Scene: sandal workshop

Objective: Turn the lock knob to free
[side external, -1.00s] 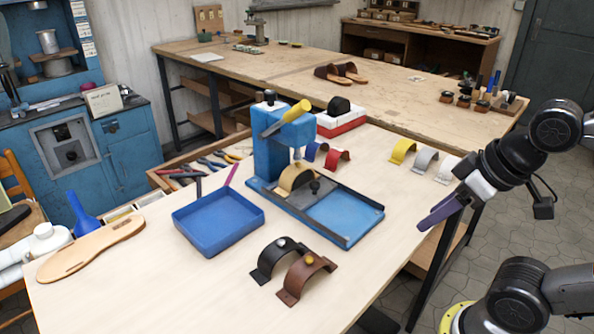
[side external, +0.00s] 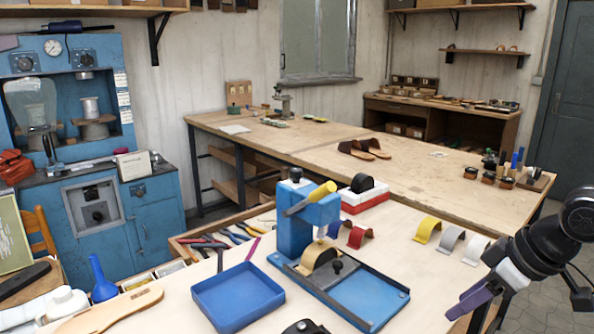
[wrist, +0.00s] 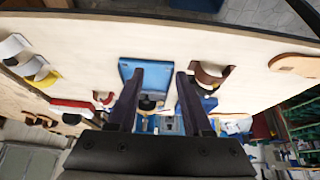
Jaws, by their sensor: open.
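The blue press (side external: 295,228) stands on the bench with a yellow-handled lever (side external: 310,200). On its base plate (side external: 367,297) a small black knob (side external: 337,266) stands on a grey slide beside a tan curved strap (side external: 318,261); I take it as the lock knob. I cannot tell its turned position. My gripper (side external: 468,301) is open and empty, right of the press and well apart from the knob. In the wrist view the open fingers (wrist: 160,74) frame the distant press, with the black knob (wrist: 147,104) between them.
A blue tray (side external: 238,298) lies left of the press. Yellow, grey and white curved straps (side external: 451,241) stand on the right, near my gripper. A red and white block (side external: 365,200) stands behind the press. Hand tools (side external: 215,240) lie in a wooden tray.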

